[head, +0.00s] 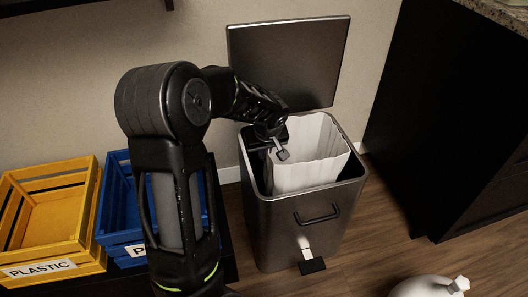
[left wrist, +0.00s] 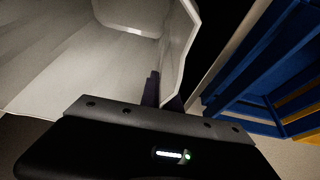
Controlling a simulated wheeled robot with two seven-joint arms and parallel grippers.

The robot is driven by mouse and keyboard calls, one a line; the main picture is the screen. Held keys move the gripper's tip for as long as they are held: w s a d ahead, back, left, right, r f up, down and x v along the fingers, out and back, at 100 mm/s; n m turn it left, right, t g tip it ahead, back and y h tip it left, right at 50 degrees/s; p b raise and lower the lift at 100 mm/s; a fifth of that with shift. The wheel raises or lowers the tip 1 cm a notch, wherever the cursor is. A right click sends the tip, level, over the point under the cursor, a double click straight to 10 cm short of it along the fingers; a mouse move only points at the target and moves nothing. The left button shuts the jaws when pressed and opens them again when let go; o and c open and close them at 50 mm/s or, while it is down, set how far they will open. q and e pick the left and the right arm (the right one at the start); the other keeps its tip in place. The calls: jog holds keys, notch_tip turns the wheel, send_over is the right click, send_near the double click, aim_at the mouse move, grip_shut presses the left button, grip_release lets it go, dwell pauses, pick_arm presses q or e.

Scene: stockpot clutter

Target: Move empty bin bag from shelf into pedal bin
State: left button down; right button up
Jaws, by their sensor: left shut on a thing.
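The pedal bin (head: 300,222) is grey metal and stands on the wood floor with its lid (head: 290,62) up against the wall. The white empty bin bag (head: 312,172) is inside the bin's opening, upright and open at the top, with its upper edge near or above the rim. My left gripper (head: 280,150) reaches over the bin's left side and is shut on the bag's edge. In the left wrist view the pale bag (left wrist: 80,60) fills the left and middle, and the fingers (left wrist: 158,90) meet its wall. My right gripper is not in view.
A yellow crate labelled PLASTIC (head: 50,215) and a blue crate (head: 118,215) stand left of the bin, partly behind my left arm. A dark cabinet (head: 450,120) stands to the right. A white tied bag (head: 428,287) lies on the floor at the lower right.

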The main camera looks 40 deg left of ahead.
pick_arm(q)
jog(key=c, duration=1.5)
grip_release()
jog(key=o, duration=0.8)
notch_tip(320, 180, up, 9)
jog(key=p, duration=0.5)
jog(key=shift+p, duration=0.4)
jog(key=shift+r+p, duration=0.3)
jog(key=shift+r, duration=0.25)
jog(key=shift+f, duration=0.1)
